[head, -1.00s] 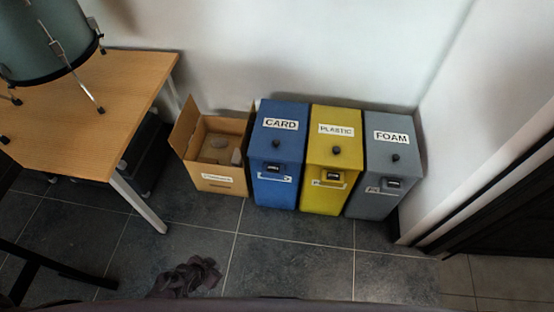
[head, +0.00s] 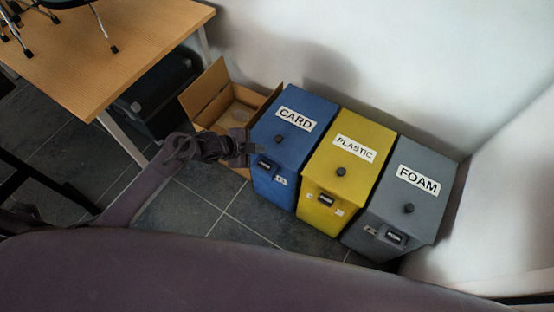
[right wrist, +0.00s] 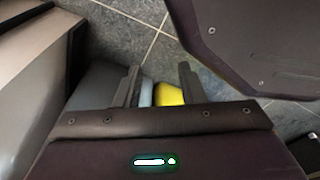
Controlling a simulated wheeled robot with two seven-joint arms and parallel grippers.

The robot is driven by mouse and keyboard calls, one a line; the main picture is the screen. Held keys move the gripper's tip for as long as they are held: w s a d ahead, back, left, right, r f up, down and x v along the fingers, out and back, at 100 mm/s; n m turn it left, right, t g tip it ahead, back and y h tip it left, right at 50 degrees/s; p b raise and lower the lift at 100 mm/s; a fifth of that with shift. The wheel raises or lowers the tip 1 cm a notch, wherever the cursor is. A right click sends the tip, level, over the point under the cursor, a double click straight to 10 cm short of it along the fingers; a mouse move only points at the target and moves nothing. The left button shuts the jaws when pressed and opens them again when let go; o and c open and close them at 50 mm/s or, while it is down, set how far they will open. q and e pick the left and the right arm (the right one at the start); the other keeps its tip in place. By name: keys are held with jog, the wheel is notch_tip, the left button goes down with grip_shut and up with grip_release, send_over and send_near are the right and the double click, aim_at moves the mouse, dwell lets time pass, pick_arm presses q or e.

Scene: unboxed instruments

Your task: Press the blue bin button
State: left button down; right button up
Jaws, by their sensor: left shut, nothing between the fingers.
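The blue bin (head: 310,97), labelled CARD, stands on the floor with its lid shut. A round black button (head: 279,139) sits on its lid, and a dark latch (head: 265,163) is on its front. My left gripper (head: 243,148) is shut and empty. In the head view it appears just left of the blue bin, over the cardboard box; whether it touches the bin I cannot tell. In the right wrist view my right gripper (right wrist: 159,70) has its fingers apart with nothing held.
A yellow PLASTIC bin (head: 355,130) and a grey FOAM bin (head: 425,165) stand to the right in a row against the white wall. An open cardboard box (head: 205,90) is left of the blue bin. A wooden table (head: 130,45) stands at upper left.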

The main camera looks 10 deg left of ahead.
aim_at(261, 166)
pick_arm(q)
jog(key=shift+w+d+r, duration=0.2)
jog(key=shift+w+r, duration=0.05)
jog(key=shift+r, duration=0.15)
pick_arm(e)
jog(key=shift+w+d, duration=0.25)
jog(key=shift+w, duration=0.1)
pick_arm(q)
jog(key=shift+f, duration=0.1)
